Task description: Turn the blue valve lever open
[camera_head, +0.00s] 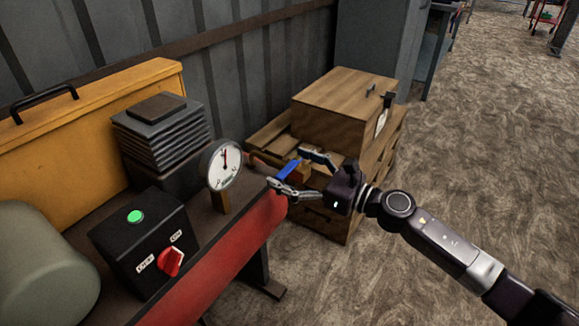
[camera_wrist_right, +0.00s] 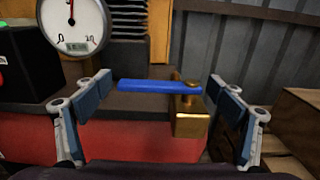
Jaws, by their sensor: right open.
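The blue valve lever (camera_head: 288,171) is at the right end of the machine bench, just right of the round gauge. In the right wrist view the blue lever (camera_wrist_right: 160,86) lies level, running left from a brass valve body (camera_wrist_right: 190,118). My right gripper (camera_head: 292,172) is open around the lever area. In the right wrist view its two fingers (camera_wrist_right: 160,95) stand apart, one left of the lever's free end and one right of the valve, with gaps to both. My left gripper is not in view.
A round white gauge (camera_head: 222,166) and a black control box (camera_head: 147,238) with a red switch and green light stand left of the lever. Wooden crates (camera_head: 345,105) stand close behind the gripper. Open floor (camera_head: 480,120) lies to the right.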

